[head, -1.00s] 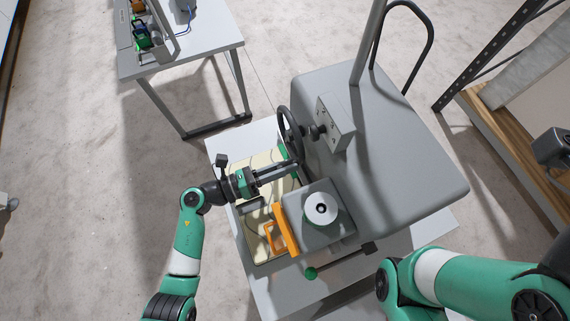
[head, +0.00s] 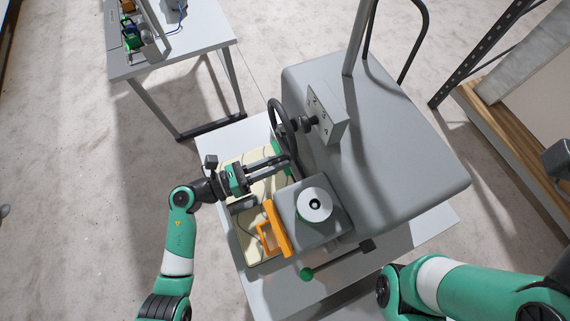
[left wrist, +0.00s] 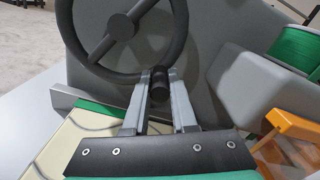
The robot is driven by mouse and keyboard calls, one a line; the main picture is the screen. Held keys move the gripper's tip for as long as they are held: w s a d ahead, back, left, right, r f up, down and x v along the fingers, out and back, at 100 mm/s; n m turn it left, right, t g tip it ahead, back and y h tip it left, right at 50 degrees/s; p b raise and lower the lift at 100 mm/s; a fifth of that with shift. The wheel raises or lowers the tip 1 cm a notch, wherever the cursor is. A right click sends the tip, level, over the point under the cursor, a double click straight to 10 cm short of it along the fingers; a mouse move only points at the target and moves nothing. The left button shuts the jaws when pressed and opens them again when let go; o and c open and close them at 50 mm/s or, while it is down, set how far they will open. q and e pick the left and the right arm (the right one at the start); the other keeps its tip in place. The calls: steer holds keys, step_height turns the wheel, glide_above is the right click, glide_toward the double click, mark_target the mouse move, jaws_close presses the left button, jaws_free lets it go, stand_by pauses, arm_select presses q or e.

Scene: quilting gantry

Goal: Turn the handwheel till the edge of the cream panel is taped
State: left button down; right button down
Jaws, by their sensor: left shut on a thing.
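The black handwheel (head: 274,121) stands upright on the side of the grey machine; it also shows in the left wrist view (left wrist: 120,27). My left gripper (head: 288,160) is at its lower rim. In the left wrist view my left gripper (left wrist: 160,88) has its two fingers shut on the wheel's black handle knob (left wrist: 159,92). The cream panel (head: 235,158) lies flat under my left gripper, against the machine; its marked surface (left wrist: 60,150) shows below the fingers. A green strip (left wrist: 103,109) runs along its edge near the machine. My right gripper is out of view.
The grey machine body (head: 400,140) fills the space right of the wheel. An orange frame (head: 275,228) sits in front of the box with the white disc (head: 316,190). A green spool (left wrist: 300,35) shows at the wrist view's right. A separate table (head: 190,55) stands behind.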

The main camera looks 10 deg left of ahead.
mark_target(267, 148)
arm_select(q)
steer(key=f+m+b, duration=0.1)
steer(key=b, duration=0.1)
steer(key=w+a+f+m+b, duration=0.1)
steer(key=m+b, duration=0.1)
steer(key=b, duration=0.1)
steer(key=shift+w+f+m, duration=0.1)
steer(key=shift+f+m, duration=0.2)
steer(key=shift+f, duration=0.05)
steer(key=w+m+b, duration=0.1)
steer(key=m+b, duration=0.1)
steer(key=b, duration=0.1)
steer(key=w+a+f+m+b, duration=0.1)
steer(key=m+b, duration=0.1)
steer(key=b, duration=0.2)
steer(key=w+a+m+b, duration=0.1)
steer(key=m+b, duration=0.1)
steer(key=b, duration=0.1)
steer(key=shift+a+f+m+b, duration=0.15)
steer(key=shift+m+b, duration=0.2)
steer(key=shift+m, duration=0.05)
steer(key=shift+w+a+r+m+b, duration=0.3)
steer(key=shift+w+m+b, duration=0.2)
steer(key=shift+m+b, duration=0.55)
steer(key=c, duration=0.7)
jaws_free()
steer(key=shift+c, duration=0.2)
